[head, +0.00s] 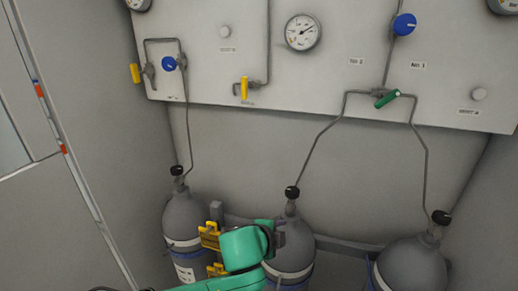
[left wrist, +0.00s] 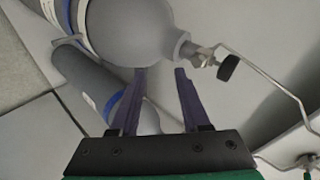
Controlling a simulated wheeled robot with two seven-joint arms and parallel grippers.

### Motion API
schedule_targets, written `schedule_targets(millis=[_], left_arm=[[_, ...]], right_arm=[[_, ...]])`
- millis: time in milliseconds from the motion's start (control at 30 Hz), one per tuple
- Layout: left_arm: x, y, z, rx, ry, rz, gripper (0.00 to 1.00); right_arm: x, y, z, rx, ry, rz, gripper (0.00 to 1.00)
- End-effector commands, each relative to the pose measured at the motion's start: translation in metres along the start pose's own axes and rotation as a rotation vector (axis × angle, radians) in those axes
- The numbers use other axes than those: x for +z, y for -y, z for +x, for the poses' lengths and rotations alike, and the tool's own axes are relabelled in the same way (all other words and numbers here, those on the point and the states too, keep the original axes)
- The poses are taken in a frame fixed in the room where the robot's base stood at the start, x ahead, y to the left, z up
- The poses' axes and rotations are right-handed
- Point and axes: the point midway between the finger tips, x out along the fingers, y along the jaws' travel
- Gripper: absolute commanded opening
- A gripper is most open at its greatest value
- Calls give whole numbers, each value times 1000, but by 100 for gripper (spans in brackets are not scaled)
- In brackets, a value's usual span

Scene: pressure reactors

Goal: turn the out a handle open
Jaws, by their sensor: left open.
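Several valve handles are on the panel in the head view. A yellow handle (head: 135,73) hangs upright at the far left, a second yellow handle (head: 244,88) hangs upright left of centre, and a green handle (head: 387,100) lies slanted on the right. The labels are too small to read, so I cannot tell which is out a. My left gripper (head: 278,236) is low by the middle cylinder, well below the handles. In the left wrist view its two purple fingers (left wrist: 160,72) are apart with nothing held, a grey cylinder (left wrist: 130,32) beyond them. My right gripper is out of view.
Grey cylinders with black knobs stand below the panel: left (head: 184,220), middle (head: 288,252) and right (head: 412,265). Thin pipes (head: 318,140) run from them to the panel (head: 300,75). Blue knobs (head: 404,23) and a gauge (head: 302,32) sit higher. The wall between panel and cylinders is mostly clear.

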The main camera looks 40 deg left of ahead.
Motion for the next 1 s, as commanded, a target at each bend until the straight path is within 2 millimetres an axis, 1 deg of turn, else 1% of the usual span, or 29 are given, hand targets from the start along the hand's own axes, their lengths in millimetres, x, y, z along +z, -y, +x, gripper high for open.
schedule_targets(millis=[33,133,233,267,300,367,400,433,467,500,600,700,767,867,967,1000], left_arm=[[-10,22,-9,-58,-21,120,46],[-26,65,-24,-175,-41,388,46],[-35,110,-43,-297,-17,689,46],[-35,124,-50,-331,2,784,46],[-34,143,-60,-373,36,910,46],[-29,172,-79,-428,106,1095,46],[-22,191,-93,-455,165,1212,46],[-16,205,-105,-471,215,1294,46],[-9,219,-117,-482,270,1371,46],[2,236,-135,-489,346,1464,46],[30,269,-179,-479,521,1630,46],[50,286,-209,-456,634,1711,46],[55,290,-217,-446,663,1732,46],[57,297,-216,-443,669,1740,46],[56,308,-203,-443,664,1738,46],[57,314,-196,-441,663,1736,46]], right_arm=[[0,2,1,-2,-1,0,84],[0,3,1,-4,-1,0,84],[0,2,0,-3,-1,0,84],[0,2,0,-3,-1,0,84],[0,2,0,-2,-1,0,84],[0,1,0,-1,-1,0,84],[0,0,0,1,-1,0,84],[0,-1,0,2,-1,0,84],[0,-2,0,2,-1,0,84],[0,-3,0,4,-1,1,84],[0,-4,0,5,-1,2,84],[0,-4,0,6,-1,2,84],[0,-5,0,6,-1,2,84],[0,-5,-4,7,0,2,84],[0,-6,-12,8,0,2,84],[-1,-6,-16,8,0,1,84]])
